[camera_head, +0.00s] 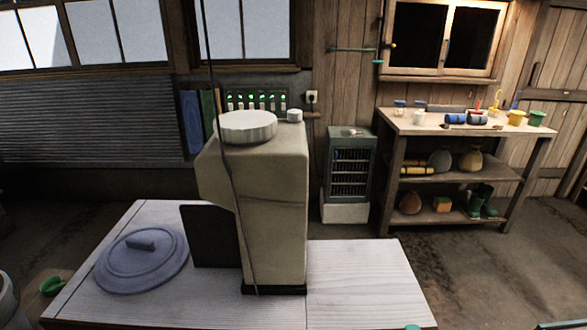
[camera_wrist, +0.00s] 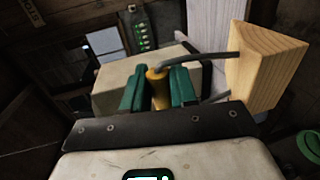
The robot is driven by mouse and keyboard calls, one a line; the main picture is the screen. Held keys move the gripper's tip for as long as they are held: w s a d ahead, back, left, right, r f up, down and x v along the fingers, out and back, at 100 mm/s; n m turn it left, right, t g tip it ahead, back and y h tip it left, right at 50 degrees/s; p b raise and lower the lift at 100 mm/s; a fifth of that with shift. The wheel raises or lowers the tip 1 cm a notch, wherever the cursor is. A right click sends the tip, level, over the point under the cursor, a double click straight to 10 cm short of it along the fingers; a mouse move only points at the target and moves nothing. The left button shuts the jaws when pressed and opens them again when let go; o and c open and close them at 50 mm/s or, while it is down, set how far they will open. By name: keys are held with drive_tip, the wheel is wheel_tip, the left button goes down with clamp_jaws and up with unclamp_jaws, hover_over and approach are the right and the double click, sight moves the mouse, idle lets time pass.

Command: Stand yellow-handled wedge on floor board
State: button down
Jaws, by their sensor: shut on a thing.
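The wedge (camera_wrist: 265,68) is a pale wooden block in the wrist view, at the right. A bent grey metal rod joins it to a yellow handle (camera_wrist: 159,90). My gripper (camera_wrist: 160,88) has green fingers shut on this handle, and the wedge hangs out to the right of them. The wedge is tilted in the picture and seems held in the air. The head view shows neither the wedge nor the gripper clearly. A brown board (camera_head: 62,273) lies low at the left edge of the head view; I cannot tell whether it is the floor board.
A blue-grey lid (camera_head: 125,268) lies on the bench. A green object (camera_head: 52,286) sits at lower left. Shelves (camera_head: 465,130) and a cabinet (camera_head: 350,165) line the wall.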

drive_tip(key=shift+h, duration=0.3)
drive_tip(key=f, duration=0.5)
drive_tip(key=d+f, duration=0.1)
drive_tip(key=f, duration=0.2)
drive_tip(key=shift+s+f, duration=0.2)
drive_tip(key=shift+s, duration=0.05)
wheel_tip(320, 180, down, 10)
drive_tip(key=s+a, duration=0.2)
drive_tip(key=shift+a+r, duration=0.25)
drive_tip(key=shift+a, duration=0.15)
